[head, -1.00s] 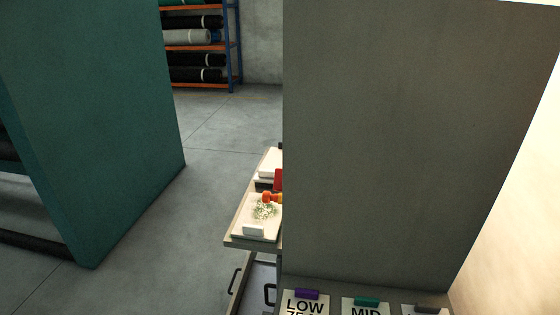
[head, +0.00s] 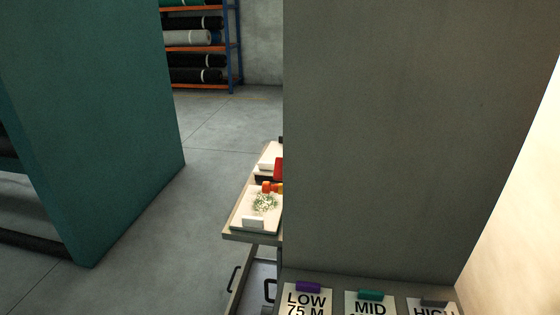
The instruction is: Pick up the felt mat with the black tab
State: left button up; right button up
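I cannot pick out a felt mat with a black tab for certain. At the bottom right, three white cards lie or hang in a row: one reading LOW with a purple tab (head: 308,287), one reading MID with a teal tab (head: 370,295), and one reading HIGH with a dark grey or black tab (head: 437,303). Their lower parts are cut off by the picture edge. Neither of my grippers is in view.
A large grey panel (head: 400,140) fills the right and hides part of a bench (head: 240,238) holding a white tray, small white flowers, and red and orange items. A teal panel (head: 95,120) stands left. Open concrete floor (head: 205,170) lies between. A roll rack (head: 232,50) stands behind.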

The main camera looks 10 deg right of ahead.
aim_at(275, 149)
jog(key=i+j+u, duration=0.35)
jog(key=i+j, duration=0.15)
jog(key=j, duration=0.3)
jog(key=i+j+u, duration=0.4)
jog(key=i+j, duration=0.15)
jog(key=i+l+u, duration=0.15)
jog(key=i+u, duration=0.15)
jog(key=i, duration=0.25)
jog(key=i+l+u, duration=0.3)
jog(key=i, duration=0.25)
jog(key=i+l+u, duration=0.3)
jog(key=i, duration=0.2)
jog(key=i+l+u, duration=0.15)
jog(key=l+u, duration=0.15)
jog(key=l, duration=0.55)
jog(key=i+l+u, duration=0.1)
jog(key=l+u, duration=0.2)
jog(key=l, duration=0.6)
jog(key=l+u, duration=0.25)
jog(key=l, duration=0.65)
jog(key=k+l+u, duration=0.15)
jog(key=l+u, duration=0.15)
jog(key=l, duration=0.55)
jog(key=k+l+u, duration=0.4)
jog(key=l, duration=0.3)
jog(key=k+l+u, duration=0.35)
jog(key=k+l, duration=0.15)
jog(key=k, duration=0.2)
